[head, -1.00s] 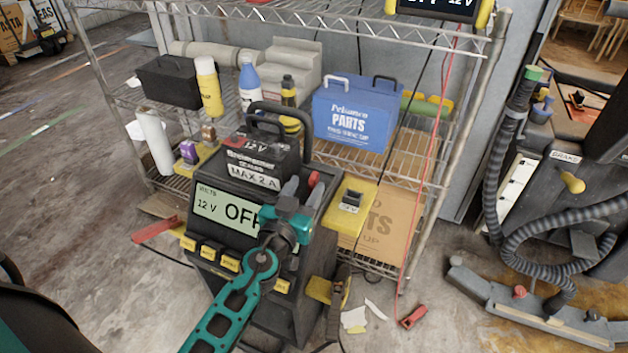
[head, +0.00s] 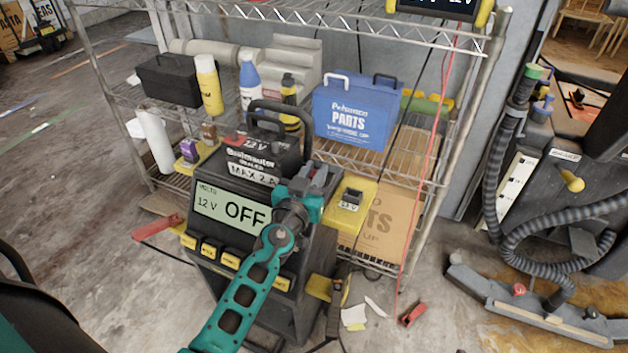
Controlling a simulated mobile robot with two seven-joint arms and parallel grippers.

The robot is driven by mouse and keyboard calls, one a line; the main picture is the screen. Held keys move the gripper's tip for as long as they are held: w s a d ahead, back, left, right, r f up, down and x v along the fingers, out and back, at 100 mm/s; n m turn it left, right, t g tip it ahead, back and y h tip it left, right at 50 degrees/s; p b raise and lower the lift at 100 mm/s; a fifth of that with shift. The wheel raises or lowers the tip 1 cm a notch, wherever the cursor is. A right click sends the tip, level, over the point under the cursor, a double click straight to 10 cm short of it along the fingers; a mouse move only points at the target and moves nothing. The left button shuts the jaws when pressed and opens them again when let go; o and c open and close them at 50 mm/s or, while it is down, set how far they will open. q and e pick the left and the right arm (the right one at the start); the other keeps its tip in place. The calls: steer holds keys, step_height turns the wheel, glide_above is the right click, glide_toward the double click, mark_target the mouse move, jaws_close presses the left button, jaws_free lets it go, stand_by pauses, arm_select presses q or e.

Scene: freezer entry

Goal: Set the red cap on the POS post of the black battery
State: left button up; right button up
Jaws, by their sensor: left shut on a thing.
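A small black block with a white 12 V label, which looks like the black battery (head: 352,198), sits on a yellow side tray (head: 345,222) right of the charger. Its posts are too small to tell apart. My left gripper (head: 312,180) is over the charger's right top edge, just left of the block and apart from it. Its fingers are shut, pointing up and right. The red cap is hidden now; a round red thing showed at the fingertips before. My right gripper is not in view.
The dark charger (head: 232,205) with an OFF display and black handle (head: 280,112) stands close behind my left arm. A wire shelf (head: 405,172) holds a blue parts box (head: 352,115) and bottles. Red cables hang at right.

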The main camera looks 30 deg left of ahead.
arm_select(q)
jaws_close()
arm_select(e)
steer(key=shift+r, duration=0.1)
